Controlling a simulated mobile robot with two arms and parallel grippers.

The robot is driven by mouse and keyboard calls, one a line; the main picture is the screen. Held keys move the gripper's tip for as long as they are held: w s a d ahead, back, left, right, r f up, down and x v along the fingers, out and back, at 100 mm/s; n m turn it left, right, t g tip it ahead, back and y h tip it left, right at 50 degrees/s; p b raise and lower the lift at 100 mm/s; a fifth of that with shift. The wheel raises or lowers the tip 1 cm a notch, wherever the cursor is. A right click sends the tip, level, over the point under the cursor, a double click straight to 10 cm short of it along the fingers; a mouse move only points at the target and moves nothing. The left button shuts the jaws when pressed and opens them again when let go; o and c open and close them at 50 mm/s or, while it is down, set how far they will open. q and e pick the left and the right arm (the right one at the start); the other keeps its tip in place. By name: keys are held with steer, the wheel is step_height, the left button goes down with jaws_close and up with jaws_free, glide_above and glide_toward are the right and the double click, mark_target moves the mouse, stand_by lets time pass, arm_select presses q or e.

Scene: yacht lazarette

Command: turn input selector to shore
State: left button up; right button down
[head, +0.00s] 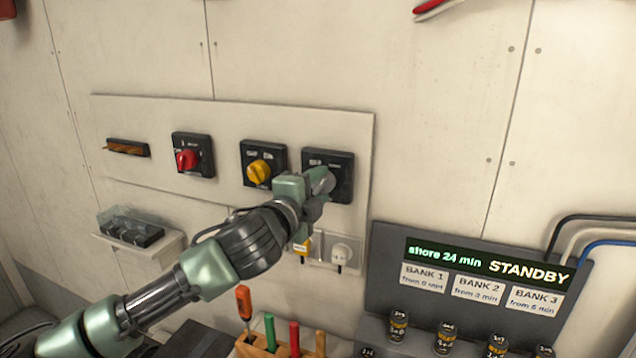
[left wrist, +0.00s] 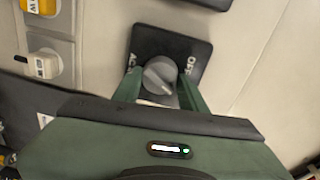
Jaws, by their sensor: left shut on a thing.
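The rightmost rotary selector on the wall panel has a black square plate (head: 344,168) and a grey knob. In the left wrist view, the grey knob (left wrist: 160,75) sits between my fingers on its black plate (left wrist: 186,50), with "OFF" lettering at the right and partly hidden lettering at the left. My left gripper (head: 319,186) reaches in from the left and is shut on this knob. It also shows in the left wrist view (left wrist: 160,94). The gripper hides much of the selector in the head view, and I cannot read the knob's setting. My right gripper is not in view.
On the panel (head: 232,112) are a yellow-knobbed switch (head: 260,172) and a red-knobbed switch (head: 187,159). Sockets with a white plug (head: 342,254) sit below. A screen (head: 487,262) reads "shore 24 min STANDBY". A rack of coloured-handled tools (head: 268,346) stands beneath my arm.

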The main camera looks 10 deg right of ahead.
arm_select(q)
steer(key=shift+f, duration=0.1)
stand_by(0.4)
steer(key=o, duration=1.4)
steer(key=shift+c, duration=0.2)
steer(key=shift+s, duration=0.1)
steer(key=b+v, duration=0.3)
steer(key=v, duration=0.4)
steer(key=shift+s+a, duration=0.2)
steer(key=shift+s, duration=0.1)
